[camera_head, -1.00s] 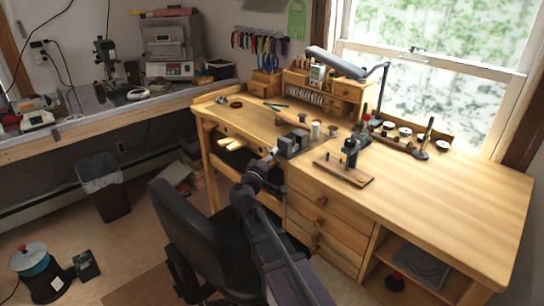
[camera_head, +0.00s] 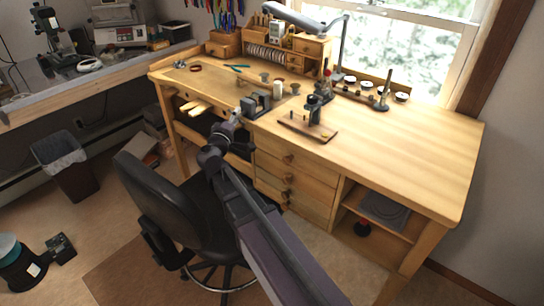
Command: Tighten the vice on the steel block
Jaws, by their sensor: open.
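The vice (camera_head: 256,105) is a small dark grey thing at the front edge of the wooden workbench (camera_head: 400,140). The steel block cannot be made out clearly at this size; the vice's jaws are too small to read. My gripper (camera_head: 236,117) is at the end of my arm, just left of and in front of the vice, close to its near side. It is open. Whether it touches the vice or its handle cannot be told, as the wrist partly hides that spot.
A black office chair (camera_head: 165,205) stands left of my arm, before the bench. A wooden board with a dark tool (camera_head: 314,110) is right of the vice. A desk lamp (camera_head: 292,18) arches behind.

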